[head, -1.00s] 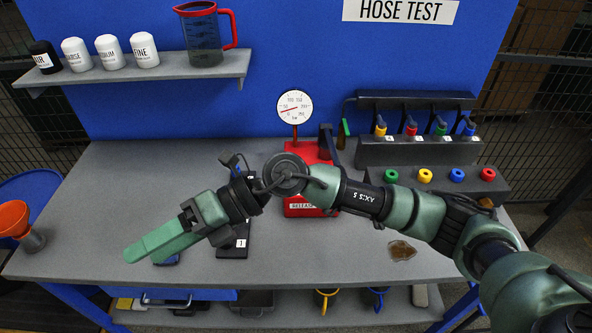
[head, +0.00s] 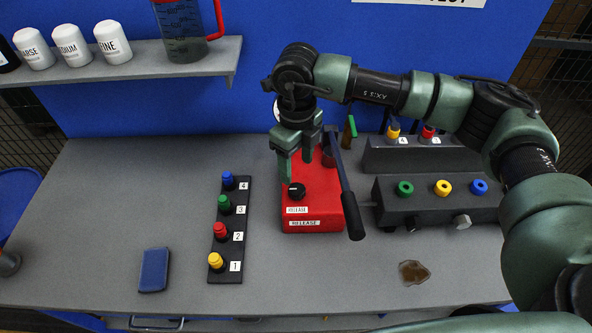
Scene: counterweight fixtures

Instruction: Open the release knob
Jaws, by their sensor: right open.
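The release knob (head: 296,191) is a small black round knob with a pale mark on top. It sits on the red pump unit (head: 318,210), above two white RELEASE labels. My right gripper (head: 297,168) points down over the back part of the red unit, just above and behind the knob in the picture. Its green fingers are apart with nothing between them. I cannot tell whether a fingertip touches the knob. The pump's black-handled lever (head: 347,198) slants along the unit's right side. The gauge behind is mostly hidden by my right arm. My left gripper is not in view.
A black strip (head: 231,250) with several coloured numbered plugs stands left of the red unit. A blue flat box (head: 154,270) lies further left. A grey block with coloured sockets (head: 443,205) stands right. A brown stain (head: 413,272) marks the front table.

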